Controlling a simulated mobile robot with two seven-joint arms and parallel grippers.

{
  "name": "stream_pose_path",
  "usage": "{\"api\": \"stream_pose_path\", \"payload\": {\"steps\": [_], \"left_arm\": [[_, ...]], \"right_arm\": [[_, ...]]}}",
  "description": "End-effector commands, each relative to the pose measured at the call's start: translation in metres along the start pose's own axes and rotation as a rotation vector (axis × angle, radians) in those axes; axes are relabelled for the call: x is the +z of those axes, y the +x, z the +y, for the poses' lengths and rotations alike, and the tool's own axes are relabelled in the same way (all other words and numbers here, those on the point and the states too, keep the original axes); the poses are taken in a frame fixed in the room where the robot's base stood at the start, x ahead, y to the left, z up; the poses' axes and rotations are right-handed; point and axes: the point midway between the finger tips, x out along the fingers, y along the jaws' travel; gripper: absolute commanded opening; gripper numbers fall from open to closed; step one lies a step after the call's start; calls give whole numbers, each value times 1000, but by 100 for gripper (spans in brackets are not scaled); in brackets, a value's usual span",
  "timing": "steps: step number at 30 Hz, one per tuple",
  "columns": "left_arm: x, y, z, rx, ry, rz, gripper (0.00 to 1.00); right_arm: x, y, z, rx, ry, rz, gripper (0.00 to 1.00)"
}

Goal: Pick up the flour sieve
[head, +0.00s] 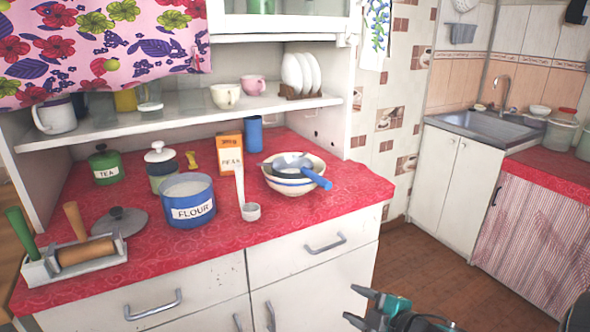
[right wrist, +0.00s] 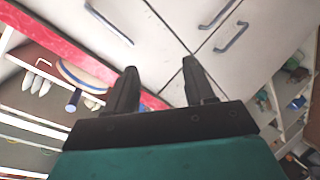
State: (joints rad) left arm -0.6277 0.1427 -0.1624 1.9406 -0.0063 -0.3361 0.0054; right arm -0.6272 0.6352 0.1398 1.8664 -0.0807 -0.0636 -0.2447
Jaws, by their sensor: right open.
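The flour sieve (head: 316,178) has a blue handle and a round mesh head. It rests in a cream bowl (head: 290,186) with a blue band, on the red oilcloth counter, its handle sticking out over the rim to the right. My right gripper (head: 354,305) is open and empty, in front of the cabinet and below the counter top, well apart from the sieve. My left gripper is out of view.
A shelf (head: 180,116) hangs above. The counter right of the bowl (head: 352,180) is clear.

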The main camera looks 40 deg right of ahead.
Motion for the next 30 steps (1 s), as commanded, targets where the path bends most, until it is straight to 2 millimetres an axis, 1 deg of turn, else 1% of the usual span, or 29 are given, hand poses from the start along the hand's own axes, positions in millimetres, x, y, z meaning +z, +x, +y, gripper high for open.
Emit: {"api": "stream_pose_path", "payload": {"steps": [1, 2, 3, 6, 9, 10, 12, 15, 17, 24, 30], "left_arm": [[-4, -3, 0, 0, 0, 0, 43], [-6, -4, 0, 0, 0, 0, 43], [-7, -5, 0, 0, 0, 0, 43], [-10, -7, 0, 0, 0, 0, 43], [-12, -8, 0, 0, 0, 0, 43], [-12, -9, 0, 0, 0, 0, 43], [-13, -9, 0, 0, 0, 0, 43], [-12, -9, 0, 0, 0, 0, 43], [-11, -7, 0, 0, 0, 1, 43], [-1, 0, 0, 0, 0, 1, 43], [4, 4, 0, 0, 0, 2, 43]], "right_arm": [[0, 2, 42, 34, -135, 31, 54], [-1, 3, 65, 55, -211, 51, 54], [-6, 4, 93, 81, -307, 77, 54], [-22, 6, 153, 138, -521, 137, 54], [-41, 7, 195, 181, -678, 188, 54], [-46, 7, 204, 191, -713, 199, 54], [-55, 6, 219, 208, -775, 219, 54], [-62, 8, 228, 220, -818, 234, 54], [-63, 11, 230, 223, -824, 237, 54], [-70, 35, 232, 224, -823, 235, 54], [-75, 52, 234, 225, -819, 235, 54]]}}
